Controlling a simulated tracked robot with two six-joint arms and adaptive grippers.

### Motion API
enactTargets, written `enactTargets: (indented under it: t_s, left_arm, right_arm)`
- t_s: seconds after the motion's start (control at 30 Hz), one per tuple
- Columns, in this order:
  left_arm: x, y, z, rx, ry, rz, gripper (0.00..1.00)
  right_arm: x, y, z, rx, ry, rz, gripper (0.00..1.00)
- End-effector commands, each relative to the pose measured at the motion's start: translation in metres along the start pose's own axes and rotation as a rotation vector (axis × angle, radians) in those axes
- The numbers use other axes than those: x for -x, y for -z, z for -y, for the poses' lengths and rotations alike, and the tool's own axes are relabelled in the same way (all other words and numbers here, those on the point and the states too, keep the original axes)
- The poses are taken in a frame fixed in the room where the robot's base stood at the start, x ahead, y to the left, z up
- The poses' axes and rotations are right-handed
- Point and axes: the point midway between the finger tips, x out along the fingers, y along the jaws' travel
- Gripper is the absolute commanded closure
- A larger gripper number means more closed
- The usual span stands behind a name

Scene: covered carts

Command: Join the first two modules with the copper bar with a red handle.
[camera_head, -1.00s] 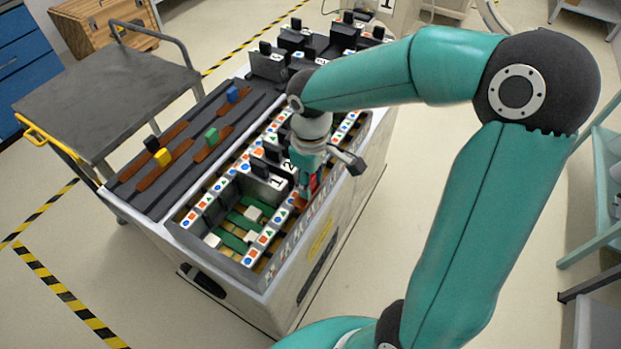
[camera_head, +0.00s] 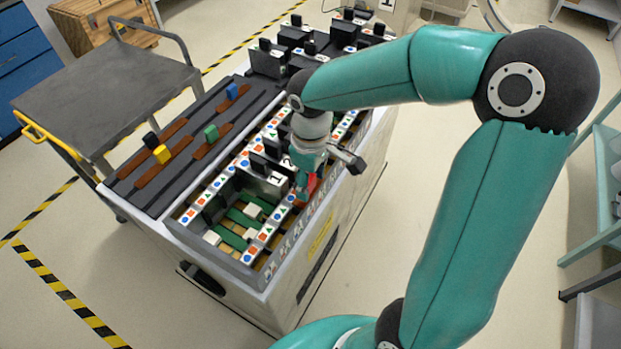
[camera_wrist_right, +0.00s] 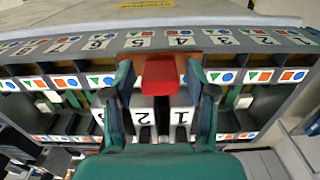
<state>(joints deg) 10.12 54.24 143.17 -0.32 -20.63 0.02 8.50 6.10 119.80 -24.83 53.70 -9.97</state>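The copper bar's red handle (camera_wrist_right: 160,74) sits between the fingers of my right gripper (camera_wrist_right: 160,70) in the right wrist view. Gaps show on both sides of the handle, so the fingers look open around it. Some copper (camera_wrist_right: 183,57) shows behind the handle; most of the bar is hidden. Module 1 (camera_wrist_right: 180,118) and module 2 (camera_wrist_right: 143,118) stand side by side just below the handle. In the head view, the red handle (camera_head: 313,184) is beside my right gripper (camera_head: 303,187), near the cart's right edge. I cannot tell whether the bar is seated. My left gripper is not in view.
Brown bars with blue (camera_head: 232,91), green (camera_head: 211,134), yellow (camera_head: 161,154) and black (camera_head: 150,139) handles lie on the cart's dark left shelf. More black modules (camera_head: 268,60) stand at the back. A grey trolley (camera_head: 95,85) stands to the left.

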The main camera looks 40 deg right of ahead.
Motion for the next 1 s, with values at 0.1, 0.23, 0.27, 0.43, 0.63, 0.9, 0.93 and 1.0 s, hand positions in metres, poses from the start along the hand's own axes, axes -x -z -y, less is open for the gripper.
enactTargets:
  t_s: [0.1,0.23,0.27,0.43,0.63,0.9,0.93,1.0]
  left_arm:
    - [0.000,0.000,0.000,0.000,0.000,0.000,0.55]
    - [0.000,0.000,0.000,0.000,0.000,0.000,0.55]
    - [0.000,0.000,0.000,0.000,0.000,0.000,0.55]
    - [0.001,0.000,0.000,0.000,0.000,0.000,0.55]
    - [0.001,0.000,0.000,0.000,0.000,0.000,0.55]
    - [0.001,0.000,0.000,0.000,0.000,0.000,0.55]
    - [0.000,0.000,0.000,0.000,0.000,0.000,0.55]
    - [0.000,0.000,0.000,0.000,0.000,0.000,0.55]
  right_arm:
    - [0.000,0.000,0.000,0.000,0.000,0.000,0.34]
    - [0.000,0.000,0.000,0.000,0.000,0.000,0.34]
    - [0.000,0.000,0.000,0.000,0.000,0.000,0.34]
    - [0.006,0.001,0.000,-0.001,-0.001,-0.001,0.34]
    - [0.035,0.001,0.000,0.001,-0.002,-0.005,0.34]
    - [0.089,0.001,0.000,0.000,-0.002,-0.005,0.34]
    - [0.094,0.001,0.000,0.001,-0.001,-0.005,0.34]
    - [0.103,0.002,0.000,0.000,-0.001,-0.003,0.34]
